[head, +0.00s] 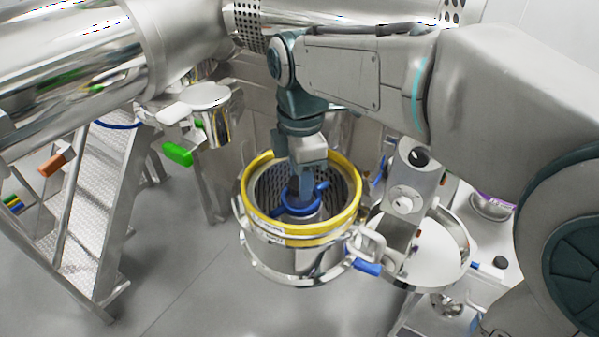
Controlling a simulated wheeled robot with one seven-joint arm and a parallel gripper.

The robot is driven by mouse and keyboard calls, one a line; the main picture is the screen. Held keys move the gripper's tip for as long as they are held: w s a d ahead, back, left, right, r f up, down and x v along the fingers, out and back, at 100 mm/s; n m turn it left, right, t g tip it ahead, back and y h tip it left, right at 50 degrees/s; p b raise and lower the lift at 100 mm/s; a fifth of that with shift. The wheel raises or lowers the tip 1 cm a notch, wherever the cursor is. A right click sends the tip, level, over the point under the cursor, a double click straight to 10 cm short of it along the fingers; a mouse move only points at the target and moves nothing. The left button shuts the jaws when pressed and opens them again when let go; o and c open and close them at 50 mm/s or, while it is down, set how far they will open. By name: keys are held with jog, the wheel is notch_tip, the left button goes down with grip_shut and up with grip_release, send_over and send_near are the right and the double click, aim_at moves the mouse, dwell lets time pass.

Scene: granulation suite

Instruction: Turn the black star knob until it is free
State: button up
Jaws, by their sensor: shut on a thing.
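No black star knob is clearly visible in the head view. A blue part (301,207) with short arms, like a lobed knob or hub, sits in the middle of a round steel vessel with a yellow rim (343,226). My gripper (304,188) points straight down into the vessel from above and is shut on this blue part. The fingertips and the exact contact are partly hidden. Around the blue part is a perforated steel basket (270,190) inside the vessel.
A blue-handled clamp (367,267) juts from the vessel's right side. A steel lidded port (205,97) with a green handle (178,153) stands at left. Steps (98,200) are further left. A white-topped bench (500,262) is at right. Grey floor (190,270) is open in front.

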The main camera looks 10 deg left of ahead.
jog(key=shift+r+n, duration=0.1)
jog(key=shift+n, duration=1.8)
jog(key=o, duration=1)
notch_tip(320, 180, up, 14)
jog(key=shift+f, duration=0.15)
